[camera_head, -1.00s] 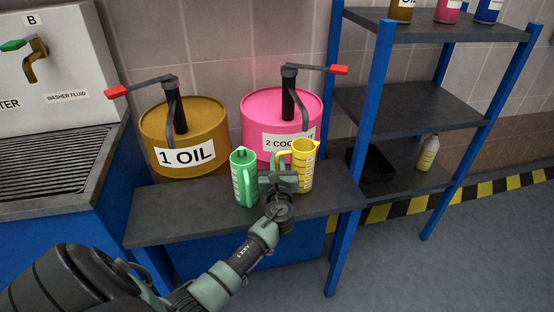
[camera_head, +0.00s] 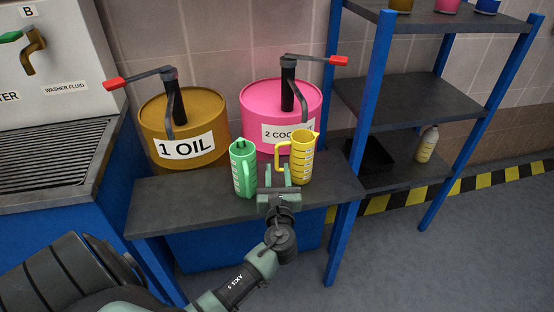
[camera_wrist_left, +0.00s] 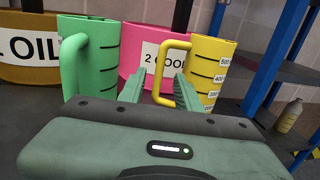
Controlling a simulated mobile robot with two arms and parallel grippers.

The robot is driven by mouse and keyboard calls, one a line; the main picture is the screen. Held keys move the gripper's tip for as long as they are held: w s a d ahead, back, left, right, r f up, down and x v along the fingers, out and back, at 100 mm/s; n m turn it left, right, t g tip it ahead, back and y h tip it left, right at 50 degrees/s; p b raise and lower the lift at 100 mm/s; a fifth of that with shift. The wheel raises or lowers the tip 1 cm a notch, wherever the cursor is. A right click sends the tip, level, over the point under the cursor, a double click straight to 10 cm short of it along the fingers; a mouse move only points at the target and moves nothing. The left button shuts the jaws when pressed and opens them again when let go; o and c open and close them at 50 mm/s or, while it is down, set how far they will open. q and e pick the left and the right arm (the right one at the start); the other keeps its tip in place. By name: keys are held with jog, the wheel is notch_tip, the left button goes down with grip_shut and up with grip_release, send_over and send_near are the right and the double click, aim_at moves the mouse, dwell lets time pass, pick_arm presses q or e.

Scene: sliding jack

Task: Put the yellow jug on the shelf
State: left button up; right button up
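The yellow jug (camera_head: 302,158) stands upright on the low dark bench, its handle facing left. A green jug (camera_head: 243,167) stands to its left. My left gripper (camera_head: 278,172) is open between the two jugs, fingers pointing toward the drums. In the left wrist view, the upright bar of the yellow jug's handle (camera_wrist_left: 158,70) appears between my two fingertips (camera_wrist_left: 158,85); I cannot tell whether they touch it. The green jug (camera_wrist_left: 92,55) is left of the fingers there. The shelf rack (camera_head: 425,103) with blue posts stands to the right. My right gripper is not in view.
A brown oil drum (camera_head: 183,125) and a pink coolant drum (camera_head: 262,100) stand behind the jugs. The lower shelf holds a black tray (camera_head: 376,158) and a pale bottle (camera_head: 427,145). The middle shelf (camera_head: 410,100) is bare. Several containers stand on the top shelf.

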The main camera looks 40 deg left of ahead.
pick_arm(q)
jog(key=s+d+f+n+h, duration=0.2)
jog(key=d+f+n+h, duration=0.6)
jog(key=d, duration=0.4)
jog(key=s+d+f+n+g+h, duration=0.1)
jog(key=s+d+f+n+g, duration=0.15)
jog(key=f, duration=0.55)
jog(key=s+d+f+n+g+h, duration=0.1)
jog(key=s+f+n, duration=0.25)
jog(key=f, duration=0.45)
jog(key=s+f+n+g+h, duration=0.1)
jog(key=s+f+n+g, duration=0.4)
jog(key=s+f, duration=1.15)
jog(key=s+f+n+g, duration=0.1)
jog(key=s+f+n, duration=0.1)
jog(key=s+f, duration=0.2)
jog(key=s+f+n+g, duration=0.2)
jog(key=s+f, duration=0.2)
jog(key=s, duration=0.7)
jog(key=s+a+f+n+g, duration=0.1)
jog(key=s+f, duration=0.3)
jog(key=s, duration=0.4)
jog(key=shift+f+n, duration=0.35)
jog(key=shift+n, duration=0.55)
jog(key=shift+w+g, duration=0.1)
jog(key=shift+g, duration=0.15)
